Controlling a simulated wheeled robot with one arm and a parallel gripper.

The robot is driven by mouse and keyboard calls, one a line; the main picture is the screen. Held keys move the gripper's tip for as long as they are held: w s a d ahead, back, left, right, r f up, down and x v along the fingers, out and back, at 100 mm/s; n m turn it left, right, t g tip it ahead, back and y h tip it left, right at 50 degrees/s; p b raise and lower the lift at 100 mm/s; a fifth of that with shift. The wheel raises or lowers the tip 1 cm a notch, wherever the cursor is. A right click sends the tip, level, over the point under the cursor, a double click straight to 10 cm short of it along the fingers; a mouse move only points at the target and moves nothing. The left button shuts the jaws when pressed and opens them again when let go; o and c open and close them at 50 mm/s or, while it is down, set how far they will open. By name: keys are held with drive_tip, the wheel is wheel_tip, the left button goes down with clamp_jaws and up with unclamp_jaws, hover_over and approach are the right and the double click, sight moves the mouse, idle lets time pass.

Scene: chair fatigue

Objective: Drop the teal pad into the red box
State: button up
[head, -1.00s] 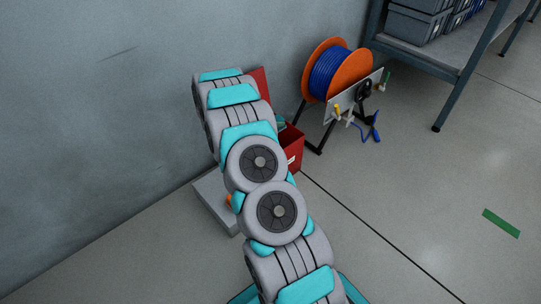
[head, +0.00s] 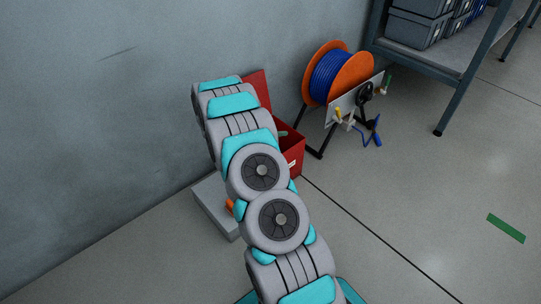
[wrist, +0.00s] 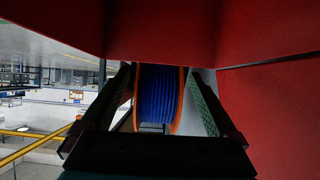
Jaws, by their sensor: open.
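The red box (head: 292,150) stands on the floor by the wall in the head view, partly hidden behind my arm. Its raised red back panel shows above. In the wrist view, red surfaces of the box (wrist: 270,110) fill the top and right, close to my gripper. My gripper (wrist: 161,74) is open, its two dark fingers apart with nothing seen held between them. I cannot make out the teal pad for certain. A small grey-green patch (head: 283,133) shows at the box's opening; I cannot tell whether it is the pad or part of my gripper.
An orange reel of blue cable (head: 331,75) on a black stand is right of the box. A grey block (head: 214,205) lies left of my arm. A metal shelf (head: 455,65) with grey bins stands at the upper right.

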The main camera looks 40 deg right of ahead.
drive_tip(key=p+v, duration=0.1)
drive_tip(key=v, duration=0.6)
drive_tip(key=shift+a+r, duration=0.15)
drive_tip(key=shift+a, duration=0.25)
drive_tip(key=shift+s, duration=0.15)
